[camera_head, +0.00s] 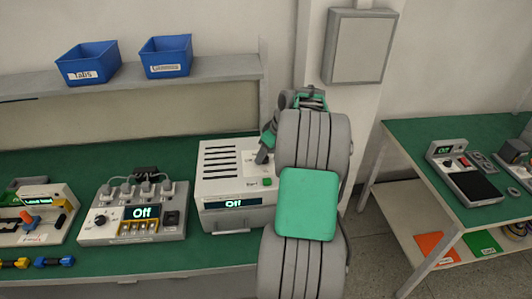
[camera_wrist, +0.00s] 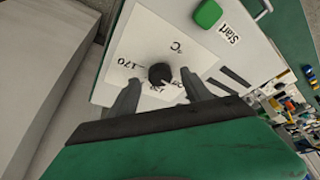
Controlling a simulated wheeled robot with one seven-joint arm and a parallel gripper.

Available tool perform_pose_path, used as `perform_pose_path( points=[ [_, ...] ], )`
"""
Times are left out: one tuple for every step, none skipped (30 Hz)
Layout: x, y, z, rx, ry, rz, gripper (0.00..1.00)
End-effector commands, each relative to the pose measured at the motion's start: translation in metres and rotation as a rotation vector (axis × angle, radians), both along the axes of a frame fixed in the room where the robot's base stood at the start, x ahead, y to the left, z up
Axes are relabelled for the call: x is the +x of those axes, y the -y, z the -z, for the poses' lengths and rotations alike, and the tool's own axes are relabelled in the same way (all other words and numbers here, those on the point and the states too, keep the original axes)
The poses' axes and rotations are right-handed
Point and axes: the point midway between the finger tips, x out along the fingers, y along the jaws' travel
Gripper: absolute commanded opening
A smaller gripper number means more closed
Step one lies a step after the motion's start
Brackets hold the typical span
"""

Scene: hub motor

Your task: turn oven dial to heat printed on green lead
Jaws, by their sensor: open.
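The oven (camera_head: 222,180) is a white box with dark vent slots, a green start button (camera_head: 267,182) and a display reading "Off". In the wrist view its dial (camera_wrist: 160,73) is a small black knob on a white plate (camera_wrist: 150,35) printed with "°C", "170" and other marks partly hidden. My gripper (camera_wrist: 161,79) is open, with one finger on each side of the dial. I cannot tell whether the fingers touch it. I cannot make out a green lead.
A white unit (camera_head: 135,212) with several plugs and an "Off" display stands left of the oven. Another device (camera_head: 38,212) is at far left. Blue bins (camera_head: 88,63) sit on a shelf above. A second green-topped table (camera_head: 410,135) stands at right, across a gap.

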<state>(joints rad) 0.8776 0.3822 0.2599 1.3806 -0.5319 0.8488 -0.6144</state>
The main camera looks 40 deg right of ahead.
Motion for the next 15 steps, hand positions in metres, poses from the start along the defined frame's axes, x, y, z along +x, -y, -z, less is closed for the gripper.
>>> perform_pose_path(
  points=[
    [0.0025, -0.0009, 0.0036, 0.000, 0.000, 0.000, 0.57],
    [0.0034, -0.0011, 0.0061, 0.000, -0.001, 0.001, 0.57],
    [0.0042, -0.0012, 0.0087, 0.000, -0.001, 0.000, 0.57],
    [0.0046, -0.0013, 0.0100, -0.001, 0.000, 0.000, 0.57],
    [0.0049, -0.0012, 0.0109, -0.001, 0.000, 0.000, 0.57],
    [0.0051, -0.0013, 0.0114, -0.001, 0.000, 0.000, 0.57],
    [0.0051, -0.0012, 0.0115, -0.001, 0.000, 0.000, 0.57],
    [0.0050, -0.0012, 0.0114, -0.002, 0.000, 0.001, 0.57],
    [0.0050, -0.0012, 0.0113, -0.002, 0.000, 0.001, 0.57],
    [0.0050, -0.0012, 0.0113, -0.002, 0.000, 0.001, 0.57],
    [0.0049, -0.0011, 0.0113, -0.001, 0.000, 0.002, 0.56],
    [0.0049, -0.0012, 0.0112, -0.001, 0.000, 0.002, 0.53],
    [0.0048, -0.0011, 0.0112, -0.001, 0.000, 0.002, 0.50],
    [0.0048, -0.0011, 0.0112, -0.001, 0.000, 0.002, 0.48],
    [0.0048, -0.0011, 0.0111, -0.001, 0.000, 0.002, 0.45]
  ],
)
